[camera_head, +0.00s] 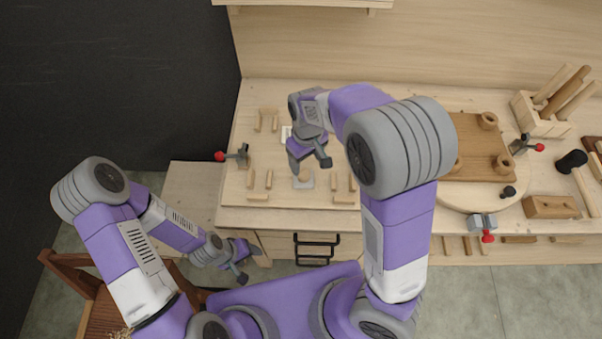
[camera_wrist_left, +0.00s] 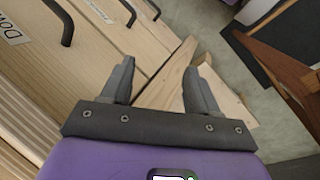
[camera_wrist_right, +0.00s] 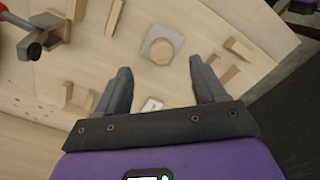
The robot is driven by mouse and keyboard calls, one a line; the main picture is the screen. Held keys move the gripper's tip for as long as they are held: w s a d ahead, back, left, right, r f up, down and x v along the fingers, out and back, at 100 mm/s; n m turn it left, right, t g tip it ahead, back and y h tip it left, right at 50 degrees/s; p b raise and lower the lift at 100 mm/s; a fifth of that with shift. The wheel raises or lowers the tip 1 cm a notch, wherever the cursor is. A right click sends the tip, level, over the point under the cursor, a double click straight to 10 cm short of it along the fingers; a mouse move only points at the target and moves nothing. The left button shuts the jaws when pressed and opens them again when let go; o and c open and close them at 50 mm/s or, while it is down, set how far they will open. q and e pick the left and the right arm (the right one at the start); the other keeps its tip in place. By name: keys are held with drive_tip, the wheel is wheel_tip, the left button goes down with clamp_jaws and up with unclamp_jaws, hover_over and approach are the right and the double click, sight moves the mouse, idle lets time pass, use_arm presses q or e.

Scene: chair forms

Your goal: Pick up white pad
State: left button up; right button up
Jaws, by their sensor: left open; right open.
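The white pad (camera_head: 286,132) lies on the workbench board, partly hidden behind my right gripper in the head view. In the right wrist view the small white pad (camera_wrist_right: 152,104) shows between the fingers, close to the gripper's base. My right gripper (camera_head: 310,160) is open and empty above the board; its fingers (camera_wrist_right: 160,68) are spread. The height of the gap to the pad cannot be told. My left gripper (camera_head: 247,262) is open and empty, low in front of the bench, beside the drawers.
A grey square with a round wooden piece (camera_head: 303,181) lies in front of the pad. Several small wooden blocks stand around it. A red-tipped clamp (camera_head: 234,156) is at the bench's left edge. A wooden tray (camera_head: 478,150) sits to the right; a wooden chair (camera_head: 92,290) is lower left.

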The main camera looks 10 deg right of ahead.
sight(304, 173)
drive_tip(key=shift+w+f, duration=0.3)
drive_tip(key=shift+f, duration=0.2)
drive_tip(key=shift+f+b, duration=0.25)
drive_tip(key=shift+b, duration=0.05)
drive_tip(key=f, duration=0.3)
drive_tip(key=f+b, duration=0.1)
drive_tip(key=f, duration=0.2)
drive_tip(key=shift+a+f, duration=0.2)
drive_tip(key=shift+f, duration=0.2)
drive_tip(key=c, duration=1.1)
wheel_tip(304, 173, up, 10)
drive_tip(key=shift+r+p, duration=0.1)
drive_tip(key=shift+p, duration=0.8)
drive_tip(key=shift+c, duration=0.2)
